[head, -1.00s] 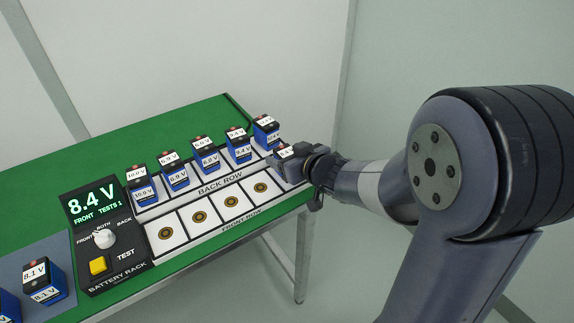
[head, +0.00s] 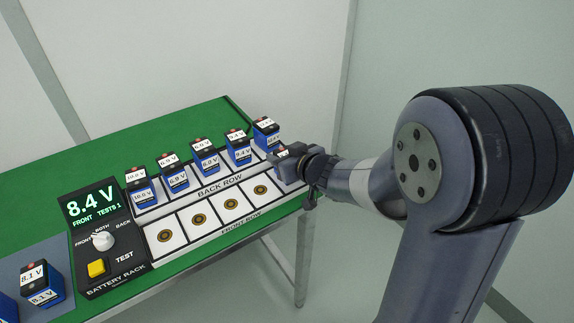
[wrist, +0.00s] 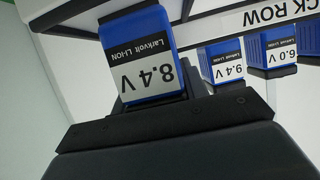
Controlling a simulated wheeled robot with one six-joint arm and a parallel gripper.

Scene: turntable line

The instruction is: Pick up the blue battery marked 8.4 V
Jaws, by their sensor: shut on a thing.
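The blue battery marked 8.4 V (wrist: 146,55) fills the upper middle of the wrist view, its label upside down there. My gripper (wrist: 152,98) is shut on it. In the head view my gripper (head: 288,165) is at the right end of the rack's front row.
Several blue batteries stand in the back row, including the one marked 9.4 V (head: 240,153) near my gripper. The visible front row slots (head: 231,204) are empty. The tester display (head: 91,202) reads 8.4 V, FRONT. Another battery, marked 8.1 V (head: 42,298), stands at the left.

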